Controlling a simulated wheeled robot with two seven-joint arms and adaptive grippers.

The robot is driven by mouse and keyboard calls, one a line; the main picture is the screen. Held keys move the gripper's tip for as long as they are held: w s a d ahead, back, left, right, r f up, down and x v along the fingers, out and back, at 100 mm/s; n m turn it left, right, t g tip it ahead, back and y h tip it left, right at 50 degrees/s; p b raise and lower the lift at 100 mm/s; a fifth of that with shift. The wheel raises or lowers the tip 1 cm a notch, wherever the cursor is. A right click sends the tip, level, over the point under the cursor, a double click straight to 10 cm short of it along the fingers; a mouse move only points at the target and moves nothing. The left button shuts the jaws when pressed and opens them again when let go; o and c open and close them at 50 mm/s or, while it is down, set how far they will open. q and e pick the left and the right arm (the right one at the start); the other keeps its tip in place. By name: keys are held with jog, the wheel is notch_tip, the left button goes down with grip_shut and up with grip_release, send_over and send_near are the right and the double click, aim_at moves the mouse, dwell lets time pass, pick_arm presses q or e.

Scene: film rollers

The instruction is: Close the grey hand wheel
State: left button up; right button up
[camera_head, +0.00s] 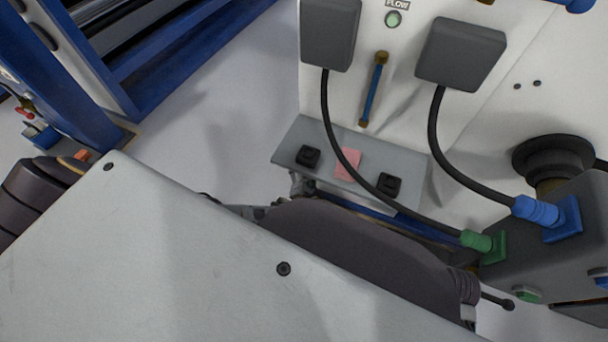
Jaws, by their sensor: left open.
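A dark grey round wheel (553,157) on a brass-coloured stem stands at the right, behind a dark grey box; I take it for the hand wheel. Its lower part is hidden by the box. My left gripper (278,202) shows only in small part, below the grey shelf and behind my dark arm. It is open, well to the left of the wheel and apart from it. Most of its fingers are hidden. My right gripper is out of view.
The dark grey box (550,235) carries green and blue plugs with black cables. A grey shelf (318,133) with black blocks and a pink piece (347,164) juts from the white panel (440,20). Blue framing (170,50) stands at upper left. Open floor lies between.

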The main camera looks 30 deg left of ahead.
pick_arm(q)
jog(key=shift+s, duration=0.1)
jog(key=v, duration=0.7)
dwell(0.6)
jog(key=shift+s+d, duration=0.1)
jog(key=shift+s, duration=0.2)
dwell(0.4)
